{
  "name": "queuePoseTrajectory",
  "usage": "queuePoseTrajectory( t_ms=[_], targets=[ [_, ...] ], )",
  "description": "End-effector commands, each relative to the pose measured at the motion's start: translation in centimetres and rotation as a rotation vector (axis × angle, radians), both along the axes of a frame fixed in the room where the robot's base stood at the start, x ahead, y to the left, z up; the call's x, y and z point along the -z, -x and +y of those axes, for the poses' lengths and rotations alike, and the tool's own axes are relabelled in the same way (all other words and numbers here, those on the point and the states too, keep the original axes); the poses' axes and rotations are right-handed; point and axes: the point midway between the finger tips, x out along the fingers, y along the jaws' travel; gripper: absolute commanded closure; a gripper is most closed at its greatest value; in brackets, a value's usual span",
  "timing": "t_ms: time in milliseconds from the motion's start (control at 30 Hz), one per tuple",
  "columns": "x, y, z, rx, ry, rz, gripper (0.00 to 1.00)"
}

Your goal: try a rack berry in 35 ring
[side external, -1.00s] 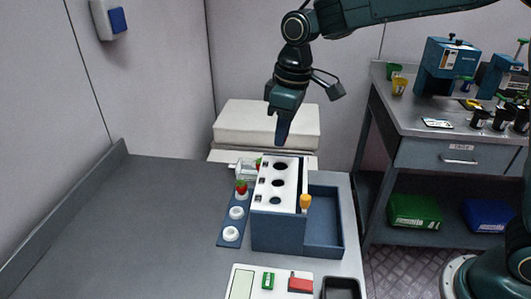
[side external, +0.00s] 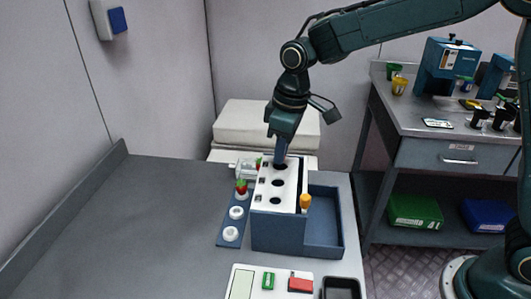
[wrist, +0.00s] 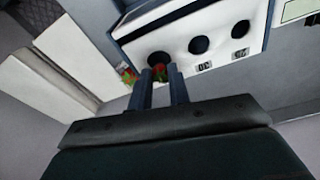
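The white-topped ring rack (side external: 266,206) stands on the table with three round holes in a row. In the wrist view, the end hole (wrist: 160,58) lies beside the ring marked 30 (wrist: 199,46); its own label is hidden. My gripper (side external: 281,165) points down at this far hole. Another red berry (side external: 241,187) rests on the blue strip left of the rack.
The blue strip (side external: 227,238) also has white round cups. A blue open bin (side external: 325,222) adjoins the rack's right side, with a yellow-orange item (side external: 305,201) between. A scale-like panel (side external: 240,282) and dark tray (side external: 341,288) are in front.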

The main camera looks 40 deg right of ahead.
Motion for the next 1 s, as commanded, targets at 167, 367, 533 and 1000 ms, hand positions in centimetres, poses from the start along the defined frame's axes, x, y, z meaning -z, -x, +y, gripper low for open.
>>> queuePoseTrajectory(
  t_ms=[167,367,533,1000],
  targets=[
    [1.0,0.0,0.0,0.0,0.001,0.002,0.86],
    [1.5,0.0,0.0,0.0,0.001,0.001,0.86],
    [1.7,0.0,0.0,0.0,0.0,0.0,0.86],
    [1.7,0.1,0.0,-0.001,0.0,0.002,0.56]
  ],
)
